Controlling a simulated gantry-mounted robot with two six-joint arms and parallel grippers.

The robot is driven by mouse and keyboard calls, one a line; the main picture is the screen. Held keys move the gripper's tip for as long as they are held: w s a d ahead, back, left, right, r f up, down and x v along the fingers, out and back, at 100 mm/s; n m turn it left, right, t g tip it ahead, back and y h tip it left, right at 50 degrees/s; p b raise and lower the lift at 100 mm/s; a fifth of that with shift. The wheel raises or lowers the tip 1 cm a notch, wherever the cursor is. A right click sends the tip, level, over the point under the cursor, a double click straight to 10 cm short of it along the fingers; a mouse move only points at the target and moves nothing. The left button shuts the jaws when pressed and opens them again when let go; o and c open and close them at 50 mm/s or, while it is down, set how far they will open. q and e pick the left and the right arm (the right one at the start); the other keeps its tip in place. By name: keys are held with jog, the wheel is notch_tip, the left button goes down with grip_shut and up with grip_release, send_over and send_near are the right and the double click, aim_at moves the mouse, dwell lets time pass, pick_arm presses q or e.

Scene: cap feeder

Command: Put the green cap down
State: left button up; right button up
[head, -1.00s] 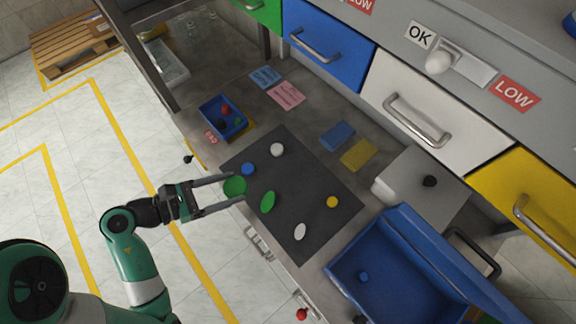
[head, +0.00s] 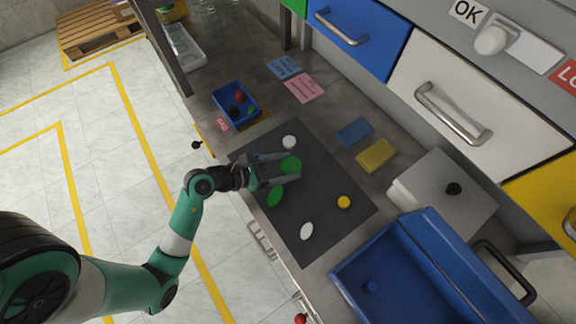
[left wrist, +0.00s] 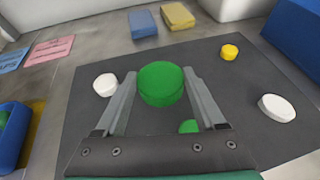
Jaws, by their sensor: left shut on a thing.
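My left gripper (head: 288,168) is shut on a green cap (head: 291,165), above the dark mat (head: 325,185). In the left wrist view the green cap (left wrist: 160,84) sits between the two fingertips; whether it touches the mat I cannot tell. A second green cap (head: 275,197) lies on the mat near the gripper, and shows partly below the held cap in the left wrist view (left wrist: 189,126). My right gripper is not in view.
On the mat lie two white caps (head: 289,141) (head: 307,231) and a yellow cap (head: 344,202). Left of the mat is a small blue tray (head: 258,98) with caps. A large blue bin (head: 345,268) stands right. The mat's middle is clear.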

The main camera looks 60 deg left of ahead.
aim_at(288, 172)
pick_arm(q)
jog(key=f+b, duration=0.2)
jog(key=f, duration=0.2)
jog(key=shift+w+f+b, duration=0.1)
jog(key=shift+w+b, duration=0.2)
jog(key=shift+b, duration=0.1)
jog(key=o, duration=1.3)
jog(key=shift+c, duration=0.2)
